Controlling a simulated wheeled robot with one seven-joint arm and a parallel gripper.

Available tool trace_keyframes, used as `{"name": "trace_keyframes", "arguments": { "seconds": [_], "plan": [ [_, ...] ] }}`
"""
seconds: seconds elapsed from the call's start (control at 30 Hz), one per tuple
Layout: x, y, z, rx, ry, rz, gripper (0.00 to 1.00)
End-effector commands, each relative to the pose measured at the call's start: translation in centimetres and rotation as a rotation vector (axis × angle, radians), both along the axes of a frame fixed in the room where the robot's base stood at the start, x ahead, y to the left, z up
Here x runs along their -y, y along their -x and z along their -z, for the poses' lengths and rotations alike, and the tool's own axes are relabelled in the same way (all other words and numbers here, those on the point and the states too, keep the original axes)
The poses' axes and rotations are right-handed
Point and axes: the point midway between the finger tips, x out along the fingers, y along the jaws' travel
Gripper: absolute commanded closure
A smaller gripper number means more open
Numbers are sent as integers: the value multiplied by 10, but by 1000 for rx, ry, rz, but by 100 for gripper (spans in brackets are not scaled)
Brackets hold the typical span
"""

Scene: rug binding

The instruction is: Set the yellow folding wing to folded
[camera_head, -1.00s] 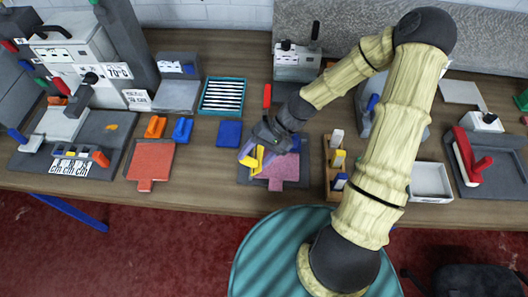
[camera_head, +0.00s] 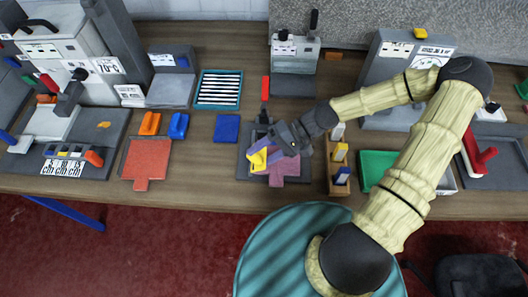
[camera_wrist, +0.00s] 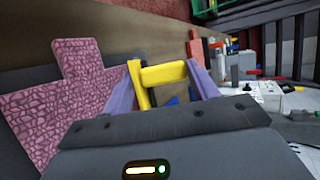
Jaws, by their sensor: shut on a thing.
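The yellow folding wing (camera_head: 260,160) is at the left side of the pink textured plate (camera_head: 286,167), over a dark grey base (camera_head: 247,175). My gripper (camera_head: 265,156) comes in from the right, and its purple fingers are around the wing. In the wrist view the yellow wing (camera_wrist: 163,73) shows as a bar between the two fingers of my gripper (camera_wrist: 162,85), with the pink textured plate (camera_wrist: 65,105) to the left. The wing looks raised and tilted, but its exact angle and its hinge are hidden by my gripper.
A blue square (camera_head: 227,128) and a red plate (camera_head: 147,160) lie to the left. A wooden rack (camera_head: 338,184) with several coloured blocks stands close on the right. A green tray (camera_head: 376,166) is beyond it.

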Motion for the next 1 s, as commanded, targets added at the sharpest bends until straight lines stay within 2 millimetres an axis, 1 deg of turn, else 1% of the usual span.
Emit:
{"name": "trace_keyframes", "arguments": {
  "seconds": [0.03,0.33,0.37,0.4,0.43,0.77,0.87,1.0],
  "plan": [
    [-1,-3,-5,7,-8,2,82],
    [-2,-3,-5,5,-8,2,82],
    [-2,-3,-5,5,-8,2,35],
    [-2,-2,-5,5,-8,1,27],
    [-2,-2,-5,5,-8,1,25],
    [1,-1,-3,3,-5,0,25],
    [7,-4,-5,4,-5,2,25],
    [24,-11,-14,7,-3,3,25]
  ]
}}
